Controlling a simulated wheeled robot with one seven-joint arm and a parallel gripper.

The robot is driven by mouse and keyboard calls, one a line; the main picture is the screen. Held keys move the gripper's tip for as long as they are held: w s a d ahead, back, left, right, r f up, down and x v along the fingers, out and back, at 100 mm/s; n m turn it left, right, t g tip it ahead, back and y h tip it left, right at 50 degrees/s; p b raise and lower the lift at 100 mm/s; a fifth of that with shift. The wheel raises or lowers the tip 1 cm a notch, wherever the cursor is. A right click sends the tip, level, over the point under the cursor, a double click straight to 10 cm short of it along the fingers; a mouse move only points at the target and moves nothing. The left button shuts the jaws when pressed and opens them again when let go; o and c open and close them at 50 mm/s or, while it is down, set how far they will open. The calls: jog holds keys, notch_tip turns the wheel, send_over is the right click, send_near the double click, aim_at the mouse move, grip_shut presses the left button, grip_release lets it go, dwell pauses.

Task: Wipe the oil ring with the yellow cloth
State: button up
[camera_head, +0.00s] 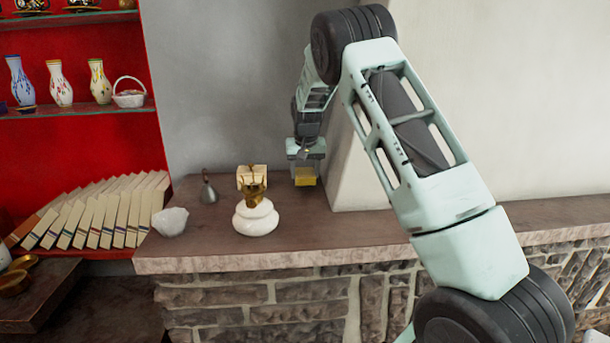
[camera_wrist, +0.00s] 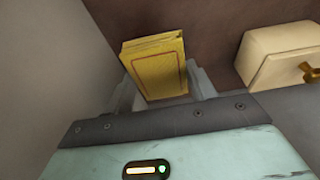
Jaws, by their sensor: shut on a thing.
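The yellow cloth (camera_head: 305,177) is a folded block with a darker stitched border; it also shows in the wrist view (camera_wrist: 156,74). My gripper (camera_wrist: 163,88) is shut on it, with one pale finger on each side. In the head view my gripper (camera_head: 305,158) hangs over the back of the brown stone counter (camera_head: 330,234), close to the pale wall corner. I cannot tell whether the cloth touches the counter. I cannot make out the oil ring in either view.
A white round pot (camera_head: 256,219) with a gold piece above it stands left of my gripper. A cream box (camera_wrist: 280,50) with a gold knob is close by. A grey funnel-like thing (camera_head: 208,193) and a white bowl (camera_head: 170,222) stand farther left. Books (camera_head: 105,215) line the red shelf.

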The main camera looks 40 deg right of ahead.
jog(key=shift+w+d+r+p, duration=0.1)
jog(key=shift+r+p, duration=0.3)
jog(key=shift+r, duration=0.35)
jog(key=shift+r+p, duration=1.1)
jog(key=shift+r, duration=0.7)
